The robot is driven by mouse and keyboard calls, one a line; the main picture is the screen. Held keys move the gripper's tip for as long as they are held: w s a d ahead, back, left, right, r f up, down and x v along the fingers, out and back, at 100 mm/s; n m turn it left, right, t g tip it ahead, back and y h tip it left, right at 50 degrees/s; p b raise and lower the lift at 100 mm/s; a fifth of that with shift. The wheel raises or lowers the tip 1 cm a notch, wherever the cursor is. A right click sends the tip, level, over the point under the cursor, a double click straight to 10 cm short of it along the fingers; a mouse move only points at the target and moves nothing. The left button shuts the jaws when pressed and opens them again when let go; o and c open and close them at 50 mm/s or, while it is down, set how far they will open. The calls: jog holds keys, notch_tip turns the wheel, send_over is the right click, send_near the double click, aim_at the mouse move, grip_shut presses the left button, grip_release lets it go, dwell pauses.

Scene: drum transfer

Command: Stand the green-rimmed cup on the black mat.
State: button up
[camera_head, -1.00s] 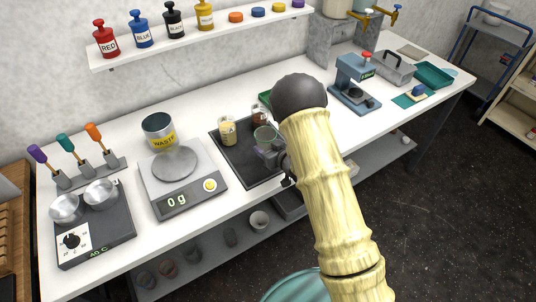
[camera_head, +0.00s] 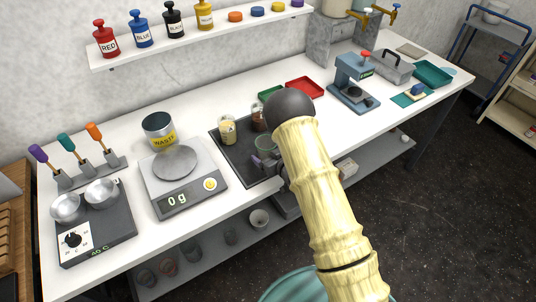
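The clear green-rimmed cup (camera_head: 265,145) is upright at the right part of the black mat (camera_head: 234,152), left of my arm. It looks to be at or very near the mat surface; its base is partly hidden, so I cannot tell contact for certain. My gripper (camera_head: 266,162) is low at the near side of the cup, with a purple-grey finger in front of it. My arm hides the other finger, and whether the fingers grip the cup is unclear.
A cup with yellowish contents (camera_head: 228,130) and a cup with brown contents (camera_head: 259,118) stand at the mat's back. A scale (camera_head: 181,180) is left of the mat. A green tray (camera_head: 271,93) and red tray (camera_head: 304,89) lie behind. The table's front edge is close.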

jog(key=shift+r, duration=0.15)
jog(key=b+v, duration=0.2)
jog(key=v, duration=1)
jog(key=shift+b, duration=0.3)
